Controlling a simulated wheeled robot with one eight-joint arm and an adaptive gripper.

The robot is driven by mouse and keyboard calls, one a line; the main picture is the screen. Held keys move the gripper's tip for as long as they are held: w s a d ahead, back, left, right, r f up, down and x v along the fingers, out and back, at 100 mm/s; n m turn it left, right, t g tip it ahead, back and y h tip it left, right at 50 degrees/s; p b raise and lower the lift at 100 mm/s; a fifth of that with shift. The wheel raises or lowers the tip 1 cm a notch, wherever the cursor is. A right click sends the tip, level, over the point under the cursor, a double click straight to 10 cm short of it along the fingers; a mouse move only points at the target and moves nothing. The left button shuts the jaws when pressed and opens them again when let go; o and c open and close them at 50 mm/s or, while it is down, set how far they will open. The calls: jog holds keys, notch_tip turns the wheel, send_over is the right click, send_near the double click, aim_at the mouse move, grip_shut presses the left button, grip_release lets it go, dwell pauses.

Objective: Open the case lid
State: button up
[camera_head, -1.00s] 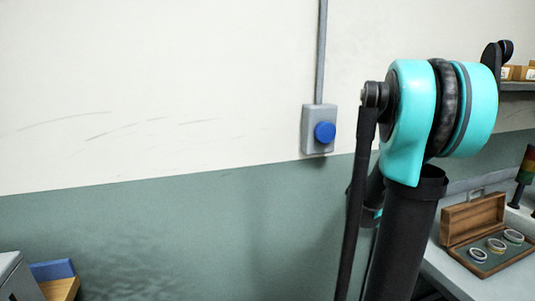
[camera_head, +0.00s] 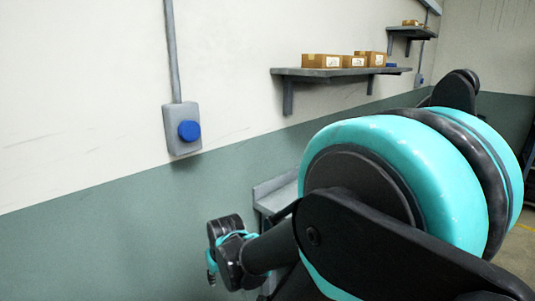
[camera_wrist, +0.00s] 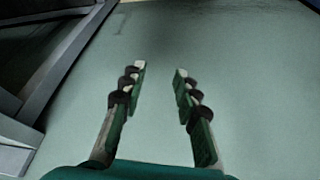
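The case and its lid are in neither current view. In the wrist view my gripper (camera_wrist: 159,74) is open, with its two fingers apart and nothing between them. A plain pale green surface lies beyond the fingertips. In the head view my teal and black arm fills the lower right and hides much of what lies behind it. A dark part of my arm with teal cabling extends to the lower left; the fingers cannot be made out there.
A grey bench-like edge (camera_head: 277,190) shows partly behind my arm. A wall shelf (camera_head: 340,73) holds cardboard boxes (camera_head: 322,61). A grey wall box with a blue knob (camera_head: 189,131) is at the left. Grey metal bars (camera_wrist: 66,58) stand left of my gripper in the wrist view.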

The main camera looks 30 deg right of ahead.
jog(key=w+d+r+m+g+h, duration=0.1)
jog(key=w+d+r+m, duration=0.2)
jog(key=w+d+r, duration=0.4)
jog(key=w+d+r+m+h, duration=0.2)
jog(key=w+d+r+m, duration=0.25)
jog(key=d, duration=0.35)
jog(key=s+d+r+m+g+h, duration=0.1)
jog(key=d+r+m, duration=0.3)
jog(key=d+r, duration=0.55)
jog(key=d+r+m+g+h, duration=0.1)
jog(key=d+r+m+g, duration=0.15)
jog(key=d+r, duration=0.7)
jog(key=shift+m+t, duration=0.3)
jog(key=shift+t, duration=0.15)
jog(key=d+f, duration=0.1)
jog(key=d, duration=0.3)
jog(key=d+f, duration=0.1)
jog(key=d, duration=0.4)
jog(key=w+d+f, duration=0.1)
jog(key=d, duration=0.4)
jog(key=shift+d+f, duration=0.1)
jog(key=shift+d, duration=0.05)
jog(key=shift+x, duration=1)
jog(key=shift+d+f, duration=0.35)
jog(key=shift+f, duration=0.2)
jog(key=shift+c, duration=0.5)
grip_shut()
